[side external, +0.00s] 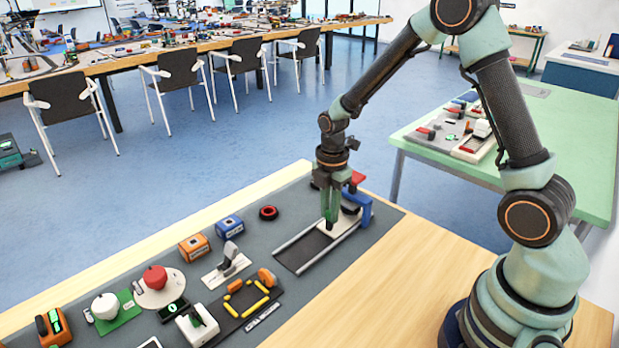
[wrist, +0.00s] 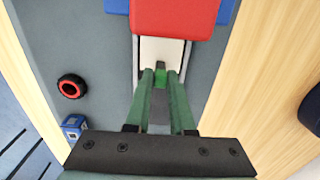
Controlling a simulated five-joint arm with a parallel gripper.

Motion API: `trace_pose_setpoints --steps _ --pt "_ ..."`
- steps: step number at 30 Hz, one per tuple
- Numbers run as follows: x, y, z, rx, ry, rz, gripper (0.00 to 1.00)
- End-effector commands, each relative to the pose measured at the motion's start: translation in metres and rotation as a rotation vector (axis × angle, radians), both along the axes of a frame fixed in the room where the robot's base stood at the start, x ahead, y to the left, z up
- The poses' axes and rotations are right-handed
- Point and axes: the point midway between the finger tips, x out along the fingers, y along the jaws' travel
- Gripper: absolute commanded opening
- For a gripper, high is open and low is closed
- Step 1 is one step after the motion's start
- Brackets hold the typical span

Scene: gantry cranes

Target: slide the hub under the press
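The press has a blue frame (side external: 361,206) and a red head (side external: 357,178); the red head also shows at the top of the wrist view (wrist: 175,17). A white carriage (side external: 342,224) sits in a railed track (side external: 296,253), its far part beneath the press. A dark round part (side external: 350,208) under the press may be the hub; I cannot tell. My gripper (side external: 329,224) points down at the carriage's near end. In the wrist view a small green upright piece (wrist: 160,69) shows between the fingertips; whether they touch it is unclear.
A red-and-black ring (side external: 268,212) lies left of the track. Blue (side external: 229,226) and orange (side external: 194,247) blocks, a grey lever on a white plate (side external: 227,265) and a red knob (side external: 155,277) stand farther left. The near part of the track is clear.

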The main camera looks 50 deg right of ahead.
Motion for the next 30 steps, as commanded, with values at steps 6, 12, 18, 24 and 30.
trace_pose_setpoints --steps 6,12,18,24,30 --pt "0.000 0.000 0.000 0.000 -0.001 0.001 0.55" --pt "0.000 0.000 0.002 0.000 -0.001 0.001 0.55" --pt "0.001 0.000 0.018 0.000 -0.003 0.001 0.55" --pt "0.001 0.000 0.035 0.000 -0.003 0.001 0.55" --pt "0.001 0.000 0.054 0.000 -0.003 0.001 0.55"
